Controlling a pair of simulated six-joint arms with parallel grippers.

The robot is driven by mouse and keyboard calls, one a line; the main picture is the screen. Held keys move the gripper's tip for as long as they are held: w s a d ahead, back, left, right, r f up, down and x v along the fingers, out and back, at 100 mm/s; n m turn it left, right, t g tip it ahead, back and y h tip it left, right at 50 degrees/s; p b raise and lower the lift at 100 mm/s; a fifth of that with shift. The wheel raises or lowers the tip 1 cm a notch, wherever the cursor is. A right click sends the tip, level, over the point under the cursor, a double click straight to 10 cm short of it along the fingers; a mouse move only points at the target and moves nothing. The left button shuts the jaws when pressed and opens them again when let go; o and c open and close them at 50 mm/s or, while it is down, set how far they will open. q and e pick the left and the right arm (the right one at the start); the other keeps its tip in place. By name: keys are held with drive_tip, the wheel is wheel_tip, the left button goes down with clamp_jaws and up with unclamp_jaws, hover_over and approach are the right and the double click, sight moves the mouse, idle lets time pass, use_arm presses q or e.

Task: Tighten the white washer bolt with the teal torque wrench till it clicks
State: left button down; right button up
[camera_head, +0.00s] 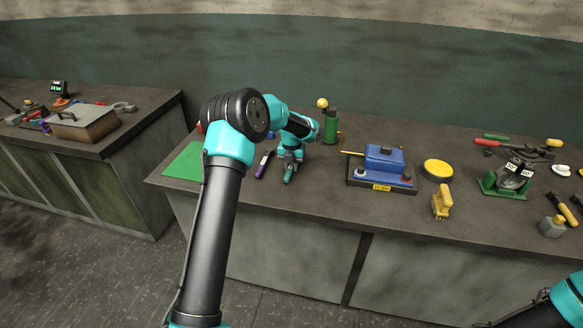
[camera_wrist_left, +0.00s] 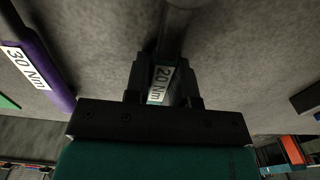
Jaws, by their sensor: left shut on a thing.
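The teal torque wrench (camera_head: 289,176) is at my left gripper (camera_head: 289,163), low over the bench to the left of the blue casting. My left gripper is shut on it, and the jaws hide part of its handle. In the left wrist view the wrench's "20 Nm" label (camera_wrist_left: 161,86) shows between the jaws (camera_wrist_left: 164,98). I cannot tell whether the wrench touches the bench. The blue casting (camera_head: 384,158) sits on a dark base with a yellow label. Small bolt heads show at its ends, too small to identify the white washer bolt surely. My right gripper is out of view.
A purple wrench (camera_head: 264,165), labelled "30 Nm" in the left wrist view (camera_wrist_left: 38,62), lies just left of my gripper. A green mat (camera_head: 184,160), green bottle-like object (camera_head: 330,127), yellow dish (camera_head: 438,170) and yellow tool (camera_head: 441,203) stand around. Bench between wrench and casting is clear.

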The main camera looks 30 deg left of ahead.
use_arm(q)
drive_tip(key=shift+r, duration=0.1)
drive_tip(key=shift+r, duration=1.75)
drive_tip(key=s+d, duration=0.2)
drive_tip(key=s, duration=0.2)
drive_tip(key=s+d+r, duration=0.1)
drive_tip(key=s+d, duration=0.2)
drive_tip(key=s, duration=0.2)
drive_tip(key=s+d, duration=0.3)
drive_tip(key=s, duration=0.1)
drive_tip(key=shift+s+d+r, duration=0.2)
drive_tip(key=shift+s, duration=0.15)
